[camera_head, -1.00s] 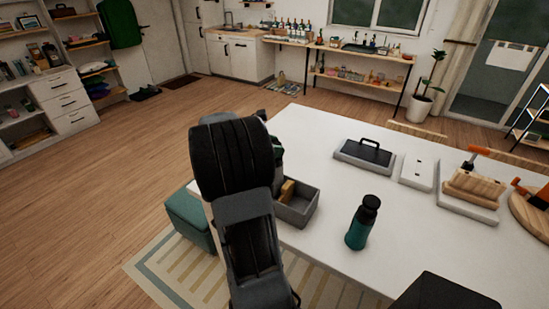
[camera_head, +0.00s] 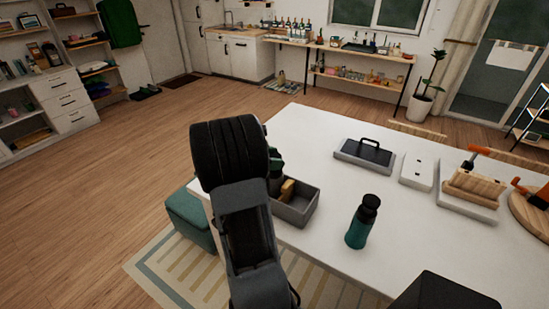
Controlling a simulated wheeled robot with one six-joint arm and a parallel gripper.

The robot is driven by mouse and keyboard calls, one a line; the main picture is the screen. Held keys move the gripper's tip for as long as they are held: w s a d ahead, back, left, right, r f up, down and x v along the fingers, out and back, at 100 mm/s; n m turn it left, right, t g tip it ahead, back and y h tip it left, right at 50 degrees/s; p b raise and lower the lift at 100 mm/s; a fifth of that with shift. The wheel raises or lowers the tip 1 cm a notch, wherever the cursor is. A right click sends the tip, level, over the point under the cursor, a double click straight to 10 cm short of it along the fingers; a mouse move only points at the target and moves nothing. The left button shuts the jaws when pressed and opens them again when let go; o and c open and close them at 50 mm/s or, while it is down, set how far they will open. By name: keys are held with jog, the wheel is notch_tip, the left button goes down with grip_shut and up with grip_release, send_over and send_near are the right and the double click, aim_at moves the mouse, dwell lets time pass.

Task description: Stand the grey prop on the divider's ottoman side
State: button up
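A grey open box (camera_head: 298,215) sits near the left edge of the white table. A tan block (camera_head: 287,190) shows inside it, toward its left side. My arm hides the box's left end, and I cannot make out a divider. The green ottoman (camera_head: 188,217) stands on the floor to the left of the table, partly behind my arm. My gripper (camera_head: 276,163) is mostly hidden behind my own arm, just above the box's far left end. Its fingers cannot be seen. I cannot pick out the grey prop; it may be hidden there.
A teal bottle (camera_head: 361,224) stands upright right of the box.

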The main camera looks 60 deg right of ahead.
jog(key=o, duration=0.3)
jog(key=shift+r, duration=0.3)
jog(key=b+v, duration=0.2)
jog(key=v, duration=1)
jog(key=s+a+f+m+t+y, duration=0.2)
jog(key=a+m+t+y, duration=0.3)
jog(key=a, duration=1)
jog(key=s+a+f+m+t+y, duration=0.2)
jog(key=a+m+t+y, duration=0.2)
jog(key=a+t, duration=0.4)
jog(key=a+y, duration=0.1)
jog(key=a, duration=0.6)
jog(key=shift+s+m, duration=0.15)
jog(key=shift+m, duration=0.25)
jog(key=shift+f, duration=0.1)
